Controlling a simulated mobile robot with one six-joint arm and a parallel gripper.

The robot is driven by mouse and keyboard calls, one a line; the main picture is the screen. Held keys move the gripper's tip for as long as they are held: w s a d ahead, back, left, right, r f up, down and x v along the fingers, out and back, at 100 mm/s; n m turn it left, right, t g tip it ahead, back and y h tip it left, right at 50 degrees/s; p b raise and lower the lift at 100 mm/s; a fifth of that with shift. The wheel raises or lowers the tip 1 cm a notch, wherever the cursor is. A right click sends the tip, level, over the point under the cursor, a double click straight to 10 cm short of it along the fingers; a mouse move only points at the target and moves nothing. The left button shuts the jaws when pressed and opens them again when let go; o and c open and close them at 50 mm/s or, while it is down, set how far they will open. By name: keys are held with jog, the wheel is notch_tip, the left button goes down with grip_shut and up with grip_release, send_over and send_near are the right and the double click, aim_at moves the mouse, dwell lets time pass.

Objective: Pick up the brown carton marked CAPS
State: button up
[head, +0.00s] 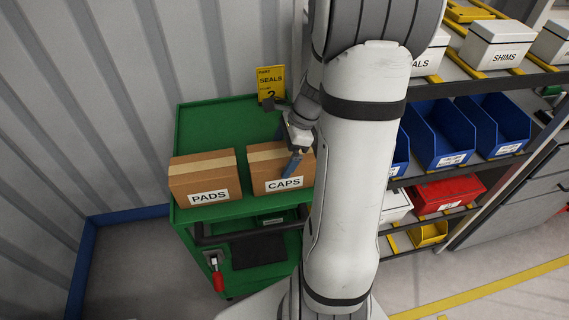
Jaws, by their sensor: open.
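The brown carton marked CAPS (270,176) sits on the top of the green cart (198,126), near its front edge. A pale tape strip runs across it and a white label is on its front. My gripper (290,168) is at the carton's right part, with a blue-grey finger in front of its upper face and label edge. The gripper is open. My arm hides what lies just right of the carton. Whether the finger touches the carton I cannot tell.
A similar carton marked PADS (204,180) stands close on the left. Shelves with blue bins (439,135), white boxes (497,45) and a red bin (447,194) stand right. The cart's back left is clear.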

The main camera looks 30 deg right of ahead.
jog(key=shift+x, duration=1.6)
jog(key=shift+w+f, duration=0.1)
jog(key=shift+f, duration=0.15)
jog(key=c, duration=1.2)
